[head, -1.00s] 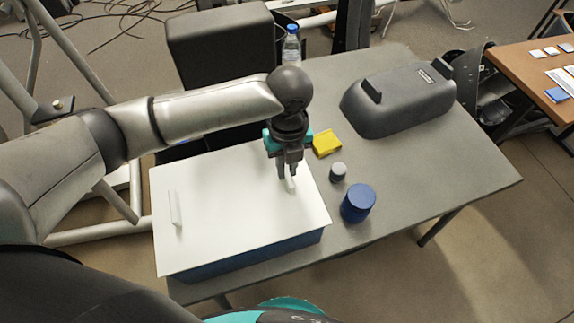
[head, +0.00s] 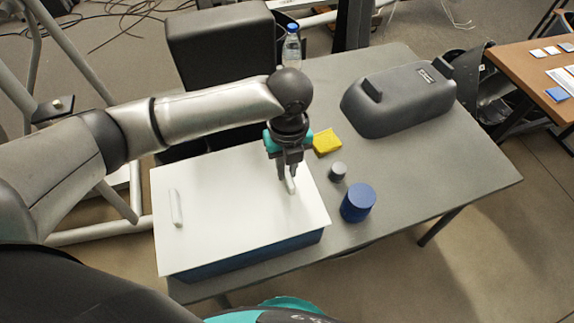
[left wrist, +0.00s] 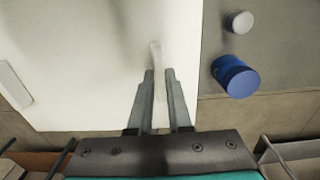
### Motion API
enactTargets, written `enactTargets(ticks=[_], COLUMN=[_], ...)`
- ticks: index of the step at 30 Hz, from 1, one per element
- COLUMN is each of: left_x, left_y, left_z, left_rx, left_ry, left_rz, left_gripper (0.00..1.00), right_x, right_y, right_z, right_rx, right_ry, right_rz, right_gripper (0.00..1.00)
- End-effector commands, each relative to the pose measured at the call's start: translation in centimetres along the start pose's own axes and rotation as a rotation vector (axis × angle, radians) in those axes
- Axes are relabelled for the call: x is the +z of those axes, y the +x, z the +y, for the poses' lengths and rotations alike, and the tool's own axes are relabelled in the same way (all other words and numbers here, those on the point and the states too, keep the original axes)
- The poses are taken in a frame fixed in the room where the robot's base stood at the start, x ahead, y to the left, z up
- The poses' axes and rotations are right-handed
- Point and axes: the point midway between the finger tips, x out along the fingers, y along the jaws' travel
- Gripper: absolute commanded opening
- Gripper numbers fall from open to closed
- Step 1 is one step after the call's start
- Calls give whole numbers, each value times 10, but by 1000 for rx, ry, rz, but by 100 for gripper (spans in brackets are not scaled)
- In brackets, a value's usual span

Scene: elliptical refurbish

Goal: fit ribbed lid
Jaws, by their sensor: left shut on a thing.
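A white flat lid (head: 225,225) covers the top of a dark blue box (head: 250,256) on the table; no ribs show on its upper face. The box shows only along its front side, so I cannot tell whether the lid is fully seated. The lid has two white bar handles, one near its left side (head: 176,208) and one near its right (head: 292,187). My left gripper (head: 289,177) is shut on the right handle, pointing down. In the left wrist view the handle (left wrist: 156,55) shows at the fingertips (left wrist: 158,76). My right gripper is not in view.
Right of the lid on the grey table (head: 430,185) stand a blue cylinder (head: 357,203), a small grey cylinder (head: 338,172) and a yellow block (head: 326,142). A dark grey casing (head: 400,100) and a bottle (head: 291,48) are farther back. The table's right front is clear.

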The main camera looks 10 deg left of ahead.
Motion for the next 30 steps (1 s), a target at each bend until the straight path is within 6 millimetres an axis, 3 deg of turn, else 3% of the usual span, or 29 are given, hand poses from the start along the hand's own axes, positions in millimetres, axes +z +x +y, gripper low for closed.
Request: enactTargets(ticks=[23, 24, 30], left_x=[0, 0, 0], left_y=[8, 8, 8], left_z=[0, 0, 0], left_rx=[0, 0, 0], left_ry=[1, 1, 1], left_rz=[-1, -1, 0], left_gripper=[0, 20, 43], right_x=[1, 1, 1], right_y=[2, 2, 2], right_z=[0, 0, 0], right_rx=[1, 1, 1], right_ry=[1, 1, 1], right_rz=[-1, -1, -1], right_gripper=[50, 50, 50])
